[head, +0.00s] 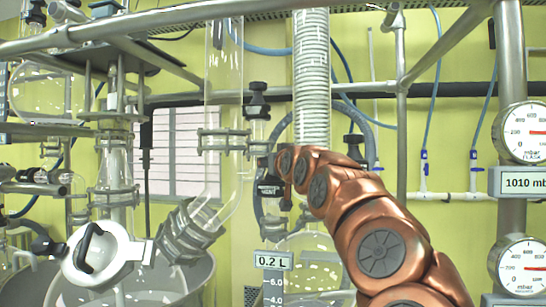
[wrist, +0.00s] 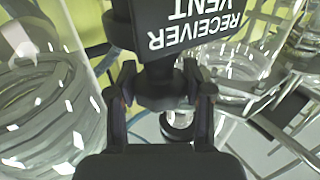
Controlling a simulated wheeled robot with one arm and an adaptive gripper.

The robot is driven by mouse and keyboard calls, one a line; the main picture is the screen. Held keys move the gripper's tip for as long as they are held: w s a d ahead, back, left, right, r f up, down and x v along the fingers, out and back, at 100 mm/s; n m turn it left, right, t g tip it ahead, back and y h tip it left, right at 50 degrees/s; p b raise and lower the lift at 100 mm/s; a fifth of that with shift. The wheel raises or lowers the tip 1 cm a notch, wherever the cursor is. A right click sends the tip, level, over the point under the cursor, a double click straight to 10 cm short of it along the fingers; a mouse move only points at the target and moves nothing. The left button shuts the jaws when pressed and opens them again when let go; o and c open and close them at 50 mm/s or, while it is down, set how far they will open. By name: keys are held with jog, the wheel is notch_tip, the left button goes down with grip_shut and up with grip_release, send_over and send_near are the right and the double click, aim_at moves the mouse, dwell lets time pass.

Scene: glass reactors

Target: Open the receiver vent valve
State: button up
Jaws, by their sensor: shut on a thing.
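The receiver vent valve's black label (wrist: 190,22) fills the top of the wrist view, with its white letters upside down. Below it is the black valve handle (wrist: 165,75). My gripper (wrist: 162,92) has a finger on each side of this handle and is shut on it. In the head view the small dark label (head: 270,190) shows left of my copper arm, beside the glass tube. My gripper's tips are there, mostly hidden by the arm, and the handle's turn angle cannot be told.
A vertical glass tube (head: 223,75) stands left of the arm, and a white coiled condenser (head: 312,75) stands behind. Metal frame posts (head: 401,120) and pressure gauges (head: 525,132) are at right.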

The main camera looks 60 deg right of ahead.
jog(key=shift+r+y, duration=0.1)
jog(key=shift+y, duration=0.2)
dwell(0.4)
jog(key=o, duration=1.2)
jog(key=shift+w, duration=0.1)
jog(key=shift+d+f+h+b, duration=0.1)
jog(key=shift+f+h+b, duration=0.2)
jog(key=shift+h+b, duration=0.25)
jog(key=shift+m+g, duration=0.3)
jog(key=shift+g, duration=0.1)
jog(key=shift+m+g+h+b, duration=0.55)
jog(key=shift+h+b, duration=0.2)
jog(key=shift+b, duration=0.25)
jog(key=shift+m+g+h+b, duration=0.55)
jog(key=shift+g+b, duration=0.1)
jog(key=shift+b, duration=0.1)
